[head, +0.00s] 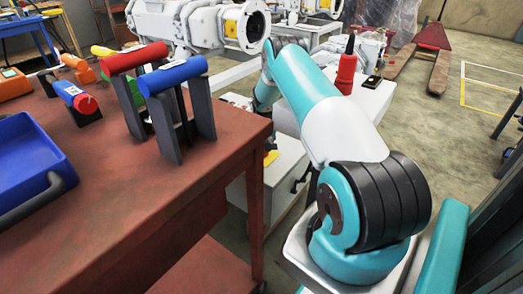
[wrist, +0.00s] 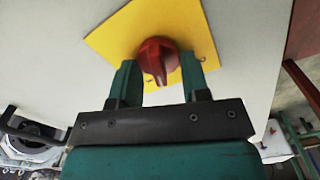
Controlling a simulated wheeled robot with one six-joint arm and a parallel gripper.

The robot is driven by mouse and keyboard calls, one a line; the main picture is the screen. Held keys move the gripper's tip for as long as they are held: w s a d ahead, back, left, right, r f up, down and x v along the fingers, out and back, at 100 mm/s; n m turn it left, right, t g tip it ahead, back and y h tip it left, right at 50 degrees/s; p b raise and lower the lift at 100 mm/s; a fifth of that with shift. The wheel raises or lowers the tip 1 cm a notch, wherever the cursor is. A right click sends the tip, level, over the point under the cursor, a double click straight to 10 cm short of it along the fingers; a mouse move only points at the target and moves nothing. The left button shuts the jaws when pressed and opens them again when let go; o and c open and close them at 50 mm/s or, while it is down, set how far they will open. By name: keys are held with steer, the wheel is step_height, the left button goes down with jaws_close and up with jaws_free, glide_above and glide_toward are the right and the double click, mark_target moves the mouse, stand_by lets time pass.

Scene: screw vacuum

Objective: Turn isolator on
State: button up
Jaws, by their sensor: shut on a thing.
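The isolator is a red rotary knob (wrist: 157,56) on a yellow square plate (wrist: 190,22), fixed to a pale panel (wrist: 240,50) in the wrist view. My gripper (wrist: 159,75) has its two green fingers on either side of the knob and is shut on it. The knob's grip points toward my gripper, down in the picture. In the head view a small part of the yellow plate (head: 270,158) shows past the table edge. My gripper is hidden there behind the table and arm.
A brown-red table (head: 215,175) stands close left of my arm, bearing a blue tray (head: 30,165) and upright tools with red and blue handles (head: 172,75). A white pump machine (head: 195,25) is behind.

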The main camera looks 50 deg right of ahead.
steer(key=m, duration=0.4)
steer(key=shift+s+m, duration=0.15)
steer(key=shift+m, duration=0.25)
stand_by(0.4)
steer(key=o, duration=0.8)
steer(key=shift+o, duration=0.2)
steer(key=shift+d, duration=0.1)
step_height(320, 180, up, 17)
steer(key=p, duration=0.3)
steer(key=shift+r, duration=0.2)
steer(key=shift+r, duration=0.1)
